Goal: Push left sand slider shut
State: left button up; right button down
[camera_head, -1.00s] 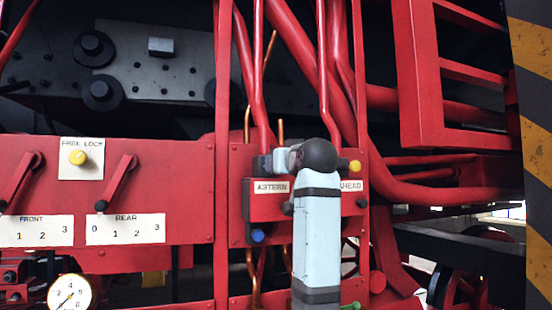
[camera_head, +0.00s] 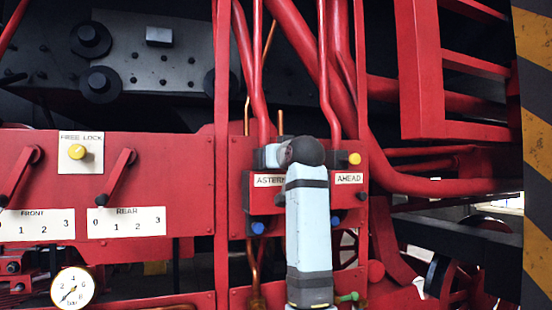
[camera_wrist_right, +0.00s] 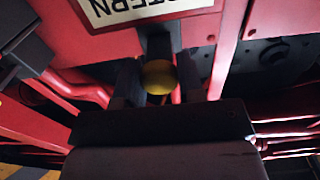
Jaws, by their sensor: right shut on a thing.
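A red box with ASTERN (camera_head: 270,180) and AHEAD (camera_head: 349,178) labels is mounted on the red panel. A yellow knob (camera_head: 354,158) sits above AHEAD, with a blue knob (camera_head: 335,222) below it. Another blue knob (camera_head: 257,228) sits below ASTERN. My right gripper (camera_head: 264,158) is at the box's upper left, above ASTERN. In the right wrist view, which shows the label upside down, a yellow ball knob (camera_wrist_right: 158,77) lies between its dark fingers, and the gripper is shut on it. My arm hides the box's middle. My left gripper is not in view.
Red pipes (camera_head: 262,90) run down just above the box. To the left are a FREE LOCK plate (camera_head: 92,140), FRONT and REAR levers (camera_head: 122,172) and a gauge (camera_head: 72,288). A striped post (camera_head: 537,150) stands at the far right.

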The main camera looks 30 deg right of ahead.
jog(key=x, duration=0.3)
jog(key=shift+w+d, duration=0.1)
jog(key=shift+w, duration=0.25)
jog(key=shift+s+r, duration=0.1)
jog(key=shift+r, duration=0.1)
jog(key=c, duration=1)
grip_release()
jog(key=shift+o, duration=1.2)
jog(key=shift+f, duration=0.1)
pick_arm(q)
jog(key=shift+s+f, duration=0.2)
pick_arm(e)
jog(key=shift+w, duration=0.25)
jog(key=shift+s+f, duration=0.1)
pick_arm(q)
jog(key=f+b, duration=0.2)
jog(key=b, duration=0.1)
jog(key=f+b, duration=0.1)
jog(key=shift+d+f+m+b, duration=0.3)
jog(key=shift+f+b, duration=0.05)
jog(key=shift+b, duration=0.05)
pick_arm(e)
jog(key=v, duration=1.3)
jog(key=shift+s, duration=0.35)
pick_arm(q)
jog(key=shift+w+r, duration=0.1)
